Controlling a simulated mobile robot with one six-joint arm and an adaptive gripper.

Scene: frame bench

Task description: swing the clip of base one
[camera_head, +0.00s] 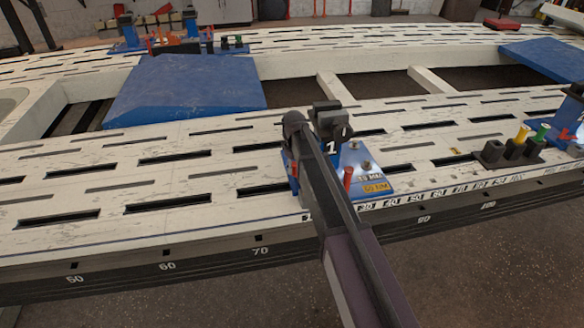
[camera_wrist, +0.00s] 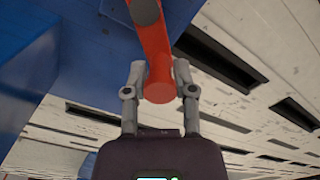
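Base one (camera_head: 375,182) is a blue plate on the front rail of the bench, with a dark block (camera_head: 331,120) marked 1 behind my arm. A small red upright part (camera_head: 348,178) stands on it. In the wrist view a red clip lever (camera_wrist: 153,45) with a rounded end runs between the two grey fingers of my gripper (camera_wrist: 160,78). The fingers lie close on both sides of the lever near its end and appear to touch it. My arm crosses in front of the base in the head view and hides part of it and the gripper's fingertips.
Another base (camera_head: 190,45) stands at the back left. A blue sloped panel (camera_head: 185,90) lies across the frame. The slotted front rail (camera_head: 110,180) is clear left of base one.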

